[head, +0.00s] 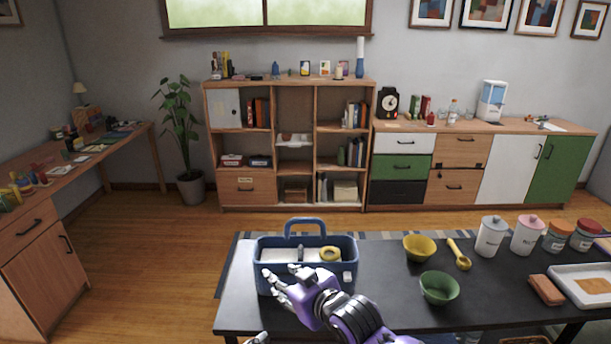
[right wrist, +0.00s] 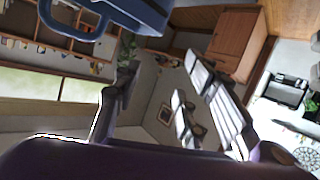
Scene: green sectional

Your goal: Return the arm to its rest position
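My right gripper (head: 284,284) is purple and grey and reaches in from the bottom of the head view. It is in front of the near side of a blue handled caddy (head: 305,244) and covers part of it. In the right wrist view its fingers (right wrist: 160,110) stand wide apart with nothing between them. The caddy's blue edge and handle (right wrist: 75,28) show at the top of that view. I cannot tell whether fingers and caddy touch. A small grey tip (head: 258,339) at the bottom edge of the head view may be my left gripper; its fingers cannot be made out.
The dark table (head: 385,270) holds the caddy with a yellow ring (head: 330,254) in it. Open floor lies left of the table.

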